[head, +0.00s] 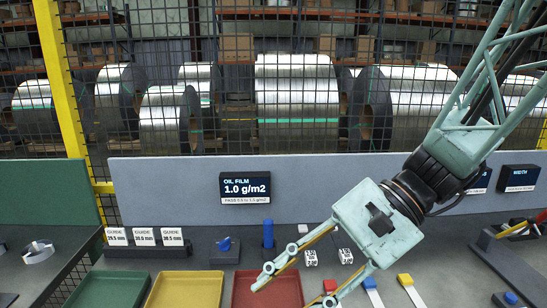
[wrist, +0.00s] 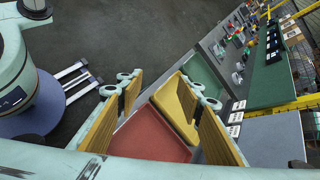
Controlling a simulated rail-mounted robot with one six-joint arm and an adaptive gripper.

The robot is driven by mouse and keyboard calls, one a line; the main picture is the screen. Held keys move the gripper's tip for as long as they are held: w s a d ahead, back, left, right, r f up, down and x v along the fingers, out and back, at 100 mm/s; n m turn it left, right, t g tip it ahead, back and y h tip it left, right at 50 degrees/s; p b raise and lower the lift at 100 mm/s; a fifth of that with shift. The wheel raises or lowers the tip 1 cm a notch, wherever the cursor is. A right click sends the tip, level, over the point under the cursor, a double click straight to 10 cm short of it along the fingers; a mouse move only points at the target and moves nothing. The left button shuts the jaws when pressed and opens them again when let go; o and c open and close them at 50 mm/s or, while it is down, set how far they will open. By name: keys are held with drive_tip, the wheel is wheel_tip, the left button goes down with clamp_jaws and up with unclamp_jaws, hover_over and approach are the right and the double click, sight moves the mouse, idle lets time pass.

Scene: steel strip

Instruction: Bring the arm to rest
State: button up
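My gripper (head: 286,296) reaches down and left from the pale green arm in the head view. Its two wood-coloured fingers are spread apart with nothing between them. In the wrist view the gripper (wrist: 163,84) also shows open and empty. The fingers are above the red tray (head: 268,291), which appears below and between them in the wrist view (wrist: 150,140). I cannot tell the exact height above the tray. No tray contents are visible in the parts I can see.
A yellow tray (head: 185,291) and a green tray (head: 108,290) lie left of the red one. A blue upright cylinder (head: 268,234), white dice-like blocks (head: 311,258) and coloured-ended strips (head: 410,290) stand near the gripper. A grey panel with an oil film display (head: 245,188) rises behind.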

drive_tip(key=s+d+r+n+t+h, duration=0.3)
drive_tip(key=s+d+n+h, duration=0.1)
drive_tip(key=d, duration=0.6)
drive_tip(key=s+d+r+n+t+h, duration=0.3)
drive_tip(key=s+d+h, duration=0.3)
drive_tip(key=d, duration=0.4)
drive_tip(key=shift+s+n+t, duration=0.3)
drive_tip(key=shift+s+n, duration=0.05)
drive_tip(key=shift+n, duration=0.15)
idle(1.6)
